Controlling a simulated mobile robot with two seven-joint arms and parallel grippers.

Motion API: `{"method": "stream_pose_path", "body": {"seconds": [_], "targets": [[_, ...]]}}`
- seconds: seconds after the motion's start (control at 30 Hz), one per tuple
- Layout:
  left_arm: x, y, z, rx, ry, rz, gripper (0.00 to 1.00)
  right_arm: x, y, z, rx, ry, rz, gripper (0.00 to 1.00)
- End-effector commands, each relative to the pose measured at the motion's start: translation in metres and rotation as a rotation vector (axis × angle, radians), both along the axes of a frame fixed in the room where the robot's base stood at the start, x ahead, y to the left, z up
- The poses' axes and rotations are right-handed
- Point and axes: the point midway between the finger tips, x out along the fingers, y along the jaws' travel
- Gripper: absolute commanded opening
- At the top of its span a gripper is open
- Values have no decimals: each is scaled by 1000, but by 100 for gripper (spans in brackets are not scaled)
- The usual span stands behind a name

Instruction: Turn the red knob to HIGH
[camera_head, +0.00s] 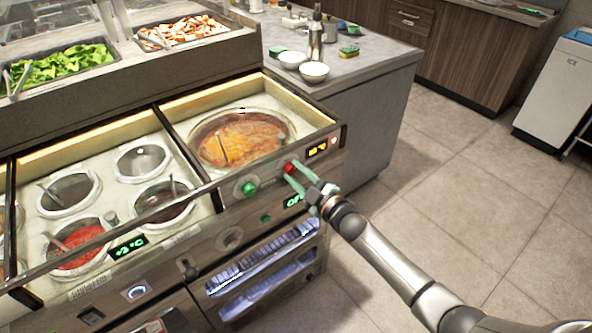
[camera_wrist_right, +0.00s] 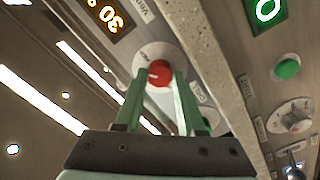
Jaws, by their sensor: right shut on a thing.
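The red knob (camera_head: 290,168) is on the front panel of the counter, beside a small orange lit display (camera_head: 317,149). In the right wrist view the red knob (camera_wrist_right: 159,73) sits on a pale round dial, with a light mark on its face. My right gripper (camera_head: 294,175) reaches the panel from the right. Its green fingers (camera_wrist_right: 160,85) are shut on the red knob, one on each side. The dial's lettering is too small and partly covered to read. My left gripper is not in view.
A green knob (camera_head: 248,188) is left of the red one, and a green button (camera_head: 266,218) is below. A pot of orange-brown sauce (camera_head: 243,139) sits in the well above. Several smaller wells are at left. The floor (camera_head: 450,200) at right is clear.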

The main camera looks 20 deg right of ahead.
Motion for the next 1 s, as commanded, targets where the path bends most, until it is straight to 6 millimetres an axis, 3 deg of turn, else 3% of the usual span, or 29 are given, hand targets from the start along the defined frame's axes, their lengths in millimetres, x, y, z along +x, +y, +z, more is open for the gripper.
{"method": "stream_pose_path", "body": {"seconds": [0.5, 1.0], "targets": [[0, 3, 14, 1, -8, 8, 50, 0, 0, 1, 382, 140, 1, 0], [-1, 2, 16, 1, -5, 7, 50, 0, 0, 0, 499, 182, 1, 0]]}}
